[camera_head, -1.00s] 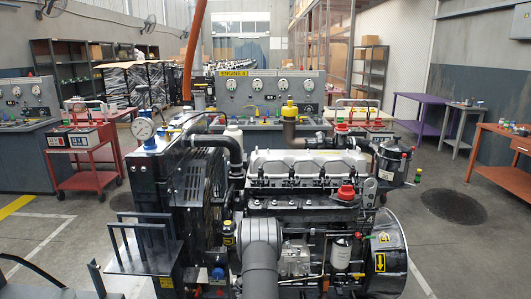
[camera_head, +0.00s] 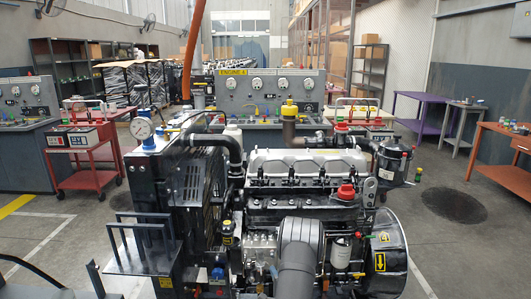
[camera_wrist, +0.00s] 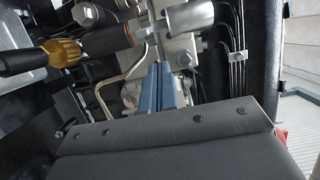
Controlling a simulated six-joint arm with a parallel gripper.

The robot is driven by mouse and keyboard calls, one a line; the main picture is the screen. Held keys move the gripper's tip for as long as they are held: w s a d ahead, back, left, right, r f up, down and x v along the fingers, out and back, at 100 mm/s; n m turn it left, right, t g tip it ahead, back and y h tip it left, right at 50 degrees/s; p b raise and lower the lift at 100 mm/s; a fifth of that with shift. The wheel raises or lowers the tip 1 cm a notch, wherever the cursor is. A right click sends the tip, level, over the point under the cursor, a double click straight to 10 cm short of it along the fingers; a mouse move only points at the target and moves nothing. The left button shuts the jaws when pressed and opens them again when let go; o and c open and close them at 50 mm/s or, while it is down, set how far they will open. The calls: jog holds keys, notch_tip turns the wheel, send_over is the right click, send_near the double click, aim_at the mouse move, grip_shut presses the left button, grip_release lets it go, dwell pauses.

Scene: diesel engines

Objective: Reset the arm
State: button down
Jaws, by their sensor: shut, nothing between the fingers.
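My gripper (camera_wrist: 162,78) shows in the wrist view as two blue fingers pressed together, with nothing between them. The fingers point at pipes, brackets and metal fittings of the engine; I cannot tell how far apart they are from these. My grey arm shows at the bottom of the head view in front of the diesel engine (camera_head: 305,165). My gripper itself cannot be made out in the head view.
In the wrist view a gold fitting with a black end (camera_wrist: 62,54) lies to the left and thin black lines (camera_wrist: 235,60) run to the right.

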jog(key=shift+d+f+n+g+y, duration=0.1)
jog(key=shift+n+g+y, duration=0.25)
jog(key=shift+y, duration=0.25)
jog(key=shift+s, duration=0.1)
jog(key=shift+w+a+r+m+t+h, duration=0.25)
jog(key=shift+w+m+t+h, duration=0.2)
jog(key=shift+h, duration=0.35)
jog(key=shift+w+a+r+m+t+h, duration=0.2)
jog(key=shift+w+r+m+t+h, duration=0.25)
jog(key=shift+h, duration=0.35)
jog(key=shift+w+a+r+m+t+h, duration=0.25)
jog(key=shift+w+m+h, duration=0.3)
jog(key=shift+h, duration=0.25)
jog(key=c, duration=2.2)
grip_release()
